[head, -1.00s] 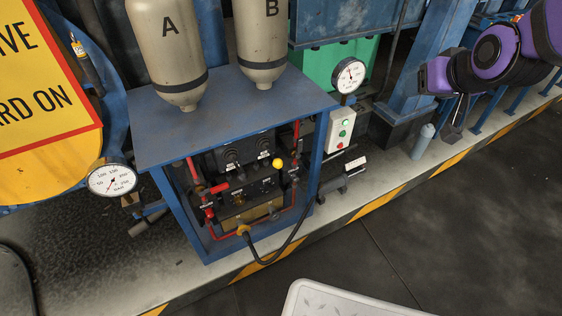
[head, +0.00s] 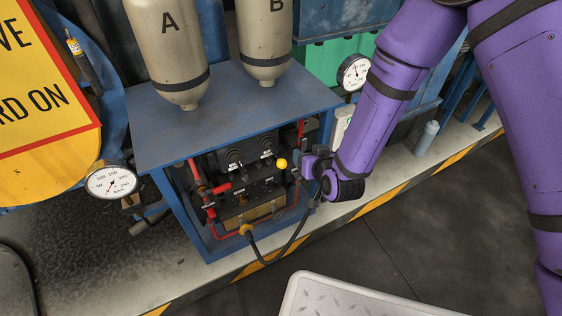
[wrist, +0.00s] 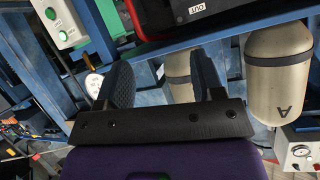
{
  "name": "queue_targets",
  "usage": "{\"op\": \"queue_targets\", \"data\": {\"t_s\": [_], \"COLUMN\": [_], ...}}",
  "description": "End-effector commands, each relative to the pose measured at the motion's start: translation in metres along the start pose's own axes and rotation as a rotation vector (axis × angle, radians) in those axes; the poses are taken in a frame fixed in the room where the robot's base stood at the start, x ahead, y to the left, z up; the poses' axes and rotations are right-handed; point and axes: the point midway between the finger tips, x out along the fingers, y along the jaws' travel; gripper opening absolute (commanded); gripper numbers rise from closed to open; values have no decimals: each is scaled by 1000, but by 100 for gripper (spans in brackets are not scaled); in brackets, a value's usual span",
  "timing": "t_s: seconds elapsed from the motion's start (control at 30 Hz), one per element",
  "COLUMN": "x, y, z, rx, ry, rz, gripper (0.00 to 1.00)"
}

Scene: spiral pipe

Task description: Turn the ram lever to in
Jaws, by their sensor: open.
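A lever with a yellow ball knob (head: 282,163) stands out from the black valve panel (head: 252,187) inside the blue frame; I cannot read which lever is the ram lever. My gripper (head: 298,164) is just right of the knob in the head view, close to it; I cannot tell whether they touch. In the wrist view my gripper (wrist: 163,78) shows two dark fingers spread apart with nothing between them. The knob does not show there. An "OUT" label (wrist: 197,10) shows at the top of the wrist view.
Red-handled valves (head: 220,188) and a black hose with a yellow fitting (head: 245,230) are left of and below the knob. A blue tabletop (head: 220,110) with tanks A (head: 177,45) and B (head: 265,40) overhangs the panel.

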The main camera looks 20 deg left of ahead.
Motion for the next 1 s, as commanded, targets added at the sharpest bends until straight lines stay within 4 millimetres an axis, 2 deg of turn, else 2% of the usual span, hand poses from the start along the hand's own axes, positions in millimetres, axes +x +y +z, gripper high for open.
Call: {"op": "queue_targets", "data": {"t_s": [0.03, 0.1, 0.2, 0.33, 0.57, 1.0], "x": [3, 6, 7, 7, 20, 92], "y": [-7, -15, -23, -29, -31, -33], "z": [19, 37, 58, 72, 75, 70], "rx": [1, 2, 4, 5, 6, 6], "ry": [4, 22, 43, 61, 69, 69], "rz": [-8, -17, -25, -31, -32, -32], "gripper": [61, 61, 61, 61, 61, 61]}}
